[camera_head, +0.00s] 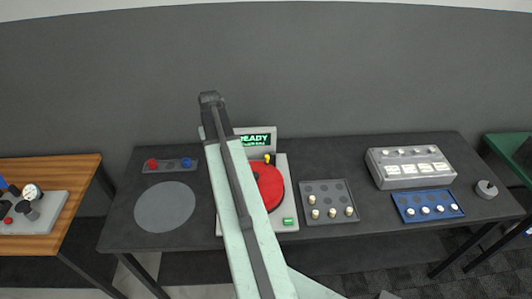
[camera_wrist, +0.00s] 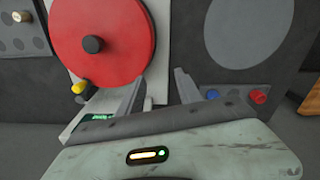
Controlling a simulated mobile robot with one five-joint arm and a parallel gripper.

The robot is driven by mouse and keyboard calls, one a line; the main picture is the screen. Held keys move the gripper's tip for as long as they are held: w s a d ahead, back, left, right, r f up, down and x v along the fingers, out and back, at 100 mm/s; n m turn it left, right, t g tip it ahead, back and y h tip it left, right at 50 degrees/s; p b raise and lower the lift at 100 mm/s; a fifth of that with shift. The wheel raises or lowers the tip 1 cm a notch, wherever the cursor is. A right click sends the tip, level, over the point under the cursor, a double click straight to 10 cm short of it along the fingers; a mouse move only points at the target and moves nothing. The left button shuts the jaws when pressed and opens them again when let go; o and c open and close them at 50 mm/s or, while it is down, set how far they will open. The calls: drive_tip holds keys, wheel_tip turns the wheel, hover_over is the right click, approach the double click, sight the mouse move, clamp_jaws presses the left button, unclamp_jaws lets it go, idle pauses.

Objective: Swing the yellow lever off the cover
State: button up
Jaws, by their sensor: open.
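The red round cover (camera_head: 271,188) lies on a light grey machine (camera_head: 284,218), partly hidden by my arm in the head view. It fills the upper left of the wrist view (camera_wrist: 118,22), with a black knob (camera_wrist: 93,44) on it. The yellow lever (camera_head: 267,158) is at the cover's edge, on the side of the screen reading READY (camera_head: 256,140). In the wrist view the lever (camera_wrist: 79,87) is left of my gripper (camera_wrist: 160,78). My gripper is open, its fingers apart with nothing seen between them, clear of the lever. The head view does not clearly show my fingers.
A green button (camera_head: 288,221) is on the machine's front. Right of it are a dark peg tray (camera_head: 328,188), a grey box (camera_head: 398,170) and a blue tray (camera_head: 410,213). On the left are a grey disc (camera_head: 164,207) and a panel with red and blue buttons (camera_head: 170,165).

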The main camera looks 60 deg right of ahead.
sight(267, 156)
drive_tip(key=s+d+m, duration=0.1)
drive_tip(key=s+d, duration=0.3)
drive_tip(key=d, duration=0.1)
drive_tip(key=s+d+m, duration=0.1)
drive_tip(key=s+d, duration=0.3)
drive_tip(key=d, duration=0.1)
drive_tip(key=s+d+m, duration=0.1)
drive_tip(key=s+d, duration=0.4)
drive_tip(key=d, duration=0.1)
drive_tip(key=shift+d, duration=0.1)
wheel_tip(267, 156, down, 8)
drive_tip(key=b, duration=0.8)
drive_tip(key=shift+w, duration=0.1)
drive_tip(key=shift+r, duration=0.1)
clamp_jaws()
drive_tip(key=shift+a, duration=0.25)
